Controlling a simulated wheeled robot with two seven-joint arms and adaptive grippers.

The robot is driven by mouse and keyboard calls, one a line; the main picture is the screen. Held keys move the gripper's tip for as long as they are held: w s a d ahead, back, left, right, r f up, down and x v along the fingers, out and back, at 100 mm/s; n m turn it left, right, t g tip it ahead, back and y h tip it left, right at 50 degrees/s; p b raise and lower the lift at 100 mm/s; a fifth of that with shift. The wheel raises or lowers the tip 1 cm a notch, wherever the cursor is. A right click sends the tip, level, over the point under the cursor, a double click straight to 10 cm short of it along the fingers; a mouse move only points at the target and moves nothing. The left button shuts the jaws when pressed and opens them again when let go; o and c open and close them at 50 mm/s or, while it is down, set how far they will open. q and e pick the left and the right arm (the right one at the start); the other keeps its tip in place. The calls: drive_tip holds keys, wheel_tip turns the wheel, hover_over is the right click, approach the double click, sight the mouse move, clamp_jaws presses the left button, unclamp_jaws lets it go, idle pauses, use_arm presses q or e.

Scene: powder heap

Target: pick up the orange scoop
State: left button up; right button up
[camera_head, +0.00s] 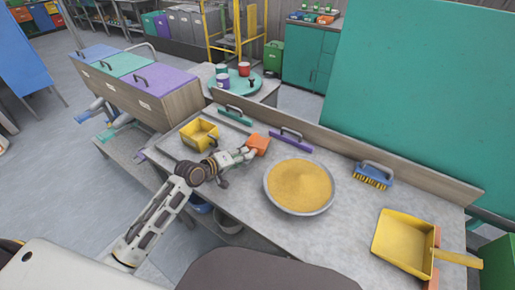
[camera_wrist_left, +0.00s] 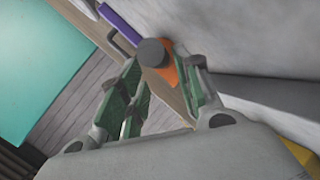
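The orange scoop (camera_head: 259,143) lies on the grey table, left of the bowl of yellow powder (camera_head: 299,186). My left gripper (camera_head: 247,154) is right at its near left side. In the left wrist view, the orange scoop (camera_wrist_left: 171,72) and a dark grey round end (camera_wrist_left: 152,52) show between the tips of my left gripper (camera_wrist_left: 160,65). The fingers stand apart and look open. Whether a finger touches the scoop I cannot tell. My right gripper is in neither view.
A yellow bin (camera_head: 200,135) stands left of the scoop. A purple-backed tool (camera_head: 290,139) lies behind it by the wooden back board (camera_head: 345,147). A blue brush (camera_head: 373,176) and a yellow dustpan (camera_head: 403,243) lie to the right. The table's front middle is clear.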

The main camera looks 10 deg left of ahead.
sight(255, 149)
use_arm(q)
drive_tip(key=shift+x, duration=2.5)
drive_tip(key=shift+w+a, duration=0.1)
drive_tip(key=shift+a, duration=0.05)
clamp_jaws()
